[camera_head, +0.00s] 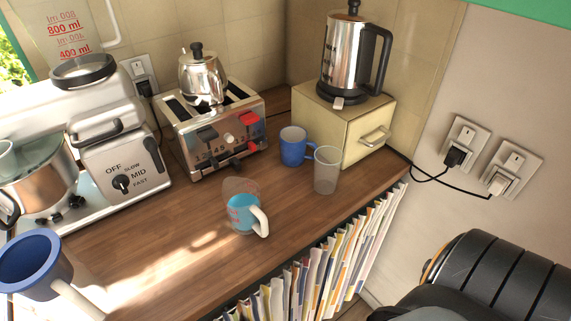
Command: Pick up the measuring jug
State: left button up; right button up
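A small clear jug with red markings, a white handle and blue in its lower part (241,214) stands upright in the middle of the wooden worktop (180,235). A larger clear jug with red ml markings (62,30) is at the top left, behind or on the mixer, partly cut off by the frame; its base is hidden. I cannot tell which of them the task names. Neither of my grippers shows in the head view.
A mixer (125,172) stands left, with a blue vessel (35,262) in front. A toaster (212,145) bears a steel pot (201,77). A blue mug (292,148) and clear glass (327,172) stand before a bread box (340,125) bearing a kettle (343,60). Magazines (335,262) line the front edge.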

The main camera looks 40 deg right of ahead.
aim_at(241, 196)
jog(key=z, duration=0.8)
jog(key=u, duration=0.45)
jog(key=j+u, duration=0.15)
jog(key=u, duration=0.25)
jog(key=i+u, duration=0.1)
jog(key=u, duration=0.35)
jog(key=j+z, duration=0.25)
jog(key=j, duration=0.15)
jog(key=k+j+z, duration=0.25)
jog(key=j, duration=0.15)
jog(key=j+z, duration=0.25)
jog(key=j, duration=0.15)
jog(key=k+j+z, duration=0.5)
jog(key=j, duration=0.15)
jog(key=i, duration=0.1)
